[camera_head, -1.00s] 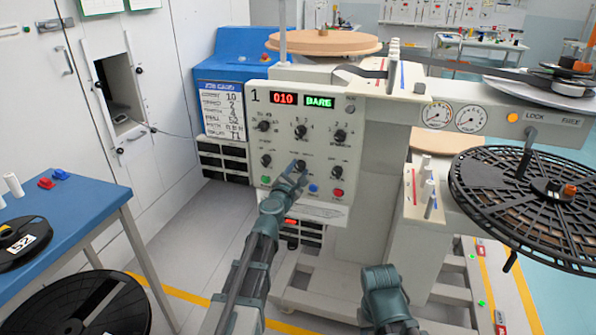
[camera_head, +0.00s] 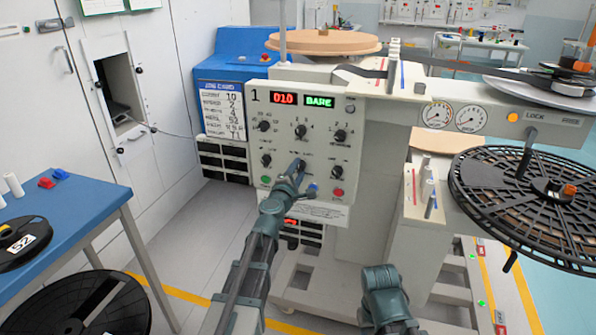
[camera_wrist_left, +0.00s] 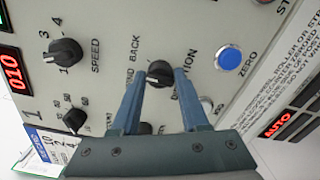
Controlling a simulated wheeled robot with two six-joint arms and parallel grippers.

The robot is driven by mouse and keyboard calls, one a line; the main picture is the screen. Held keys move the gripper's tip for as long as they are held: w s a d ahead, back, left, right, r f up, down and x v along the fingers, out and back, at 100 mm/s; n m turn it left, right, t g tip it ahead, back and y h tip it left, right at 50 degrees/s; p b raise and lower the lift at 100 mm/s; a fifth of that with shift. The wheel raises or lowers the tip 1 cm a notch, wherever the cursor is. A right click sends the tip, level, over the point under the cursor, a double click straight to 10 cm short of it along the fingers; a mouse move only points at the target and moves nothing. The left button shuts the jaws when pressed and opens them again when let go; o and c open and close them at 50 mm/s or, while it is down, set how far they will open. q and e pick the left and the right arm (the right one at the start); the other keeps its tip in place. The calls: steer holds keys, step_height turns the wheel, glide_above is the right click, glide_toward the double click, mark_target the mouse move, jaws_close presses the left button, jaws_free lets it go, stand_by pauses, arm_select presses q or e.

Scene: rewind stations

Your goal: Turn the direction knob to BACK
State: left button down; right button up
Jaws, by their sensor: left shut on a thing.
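The direction knob (camera_wrist_left: 160,73) is a round black knob on the pale control panel (camera_head: 343,185), with "BACK" and a partly hidden "…TION" printed around it in the left wrist view. My left gripper (camera_wrist_left: 162,78) has one finger on each side of this knob and is shut on it. In the head view my left gripper (camera_head: 297,168) reaches the panel's lower middle and hides most of the knob. A short pale mark shows on the knob, but I cannot tell clearly which label it points to. Only a link of my right arm shows; its gripper is out of view.
Close by are the speed knob (camera_wrist_left: 65,52), the blue ZERO button (camera_wrist_left: 229,59) and a red button (camera_head: 338,192). The displays read 010 (camera_head: 284,98) and BARE (camera_head: 319,101). A blue table (camera_head: 95,205) stands left; a large black reel (camera_head: 490,195) juts out right.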

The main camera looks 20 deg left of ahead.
arm_select(q)
steer(key=m, duration=0.5)
steer(key=shift+m, duration=0.3)
steer(key=shift+s, duration=0.1)
stand_by(0.4)
steer(key=shift+c, duration=2.2)
jaws_free()
steer(key=shift+s, duration=0.1)
